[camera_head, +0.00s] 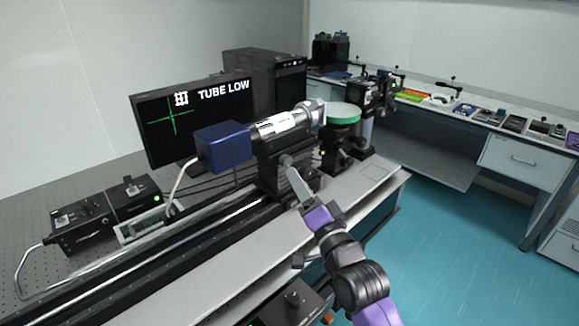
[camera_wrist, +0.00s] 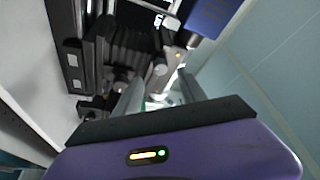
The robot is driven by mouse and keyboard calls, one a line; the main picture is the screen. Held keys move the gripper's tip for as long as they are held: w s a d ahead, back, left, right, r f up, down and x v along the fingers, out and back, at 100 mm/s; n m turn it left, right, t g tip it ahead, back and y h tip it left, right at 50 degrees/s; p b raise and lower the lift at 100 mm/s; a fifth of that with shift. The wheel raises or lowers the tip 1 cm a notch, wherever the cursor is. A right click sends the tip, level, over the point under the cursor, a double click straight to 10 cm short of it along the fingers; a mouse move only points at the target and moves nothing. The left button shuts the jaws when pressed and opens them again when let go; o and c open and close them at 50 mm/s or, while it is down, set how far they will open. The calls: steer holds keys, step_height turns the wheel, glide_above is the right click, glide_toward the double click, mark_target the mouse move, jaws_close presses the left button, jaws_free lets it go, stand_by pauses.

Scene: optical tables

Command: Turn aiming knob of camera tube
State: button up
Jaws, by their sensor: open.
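The camera tube is a blue box (camera_head: 223,146) with a silver barrel (camera_head: 281,124). It sits on a black ribbed mount (camera_head: 271,168) above the rail. In the wrist view the blue box (camera_wrist: 213,14) is at the top right and the ribbed mount (camera_wrist: 135,45) is left of centre. A small grey round knob, apparently the aiming knob (camera_wrist: 160,70), shows just beyond the gap between my fingertips. My gripper (camera_wrist: 160,82) is open in front of the mount, and in the head view my gripper (camera_head: 291,168) partly hides the mount's side. Contact with the knob cannot be told.
A monitor (camera_head: 165,128) reads "TUBE LOW", with a white grid mark above a green cross. A green-topped round stand (camera_head: 343,114) is right of the barrel. Black boxes (camera_head: 104,210) and a cable are at the left. The teal floor (camera_head: 450,240) is clear at the right.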

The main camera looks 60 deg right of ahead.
mark_target(287, 164)
steer(key=p+x, duration=0.1)
steer(key=x, duration=0.5)
steer(key=shift+w, duration=0.1)
jaws_close()
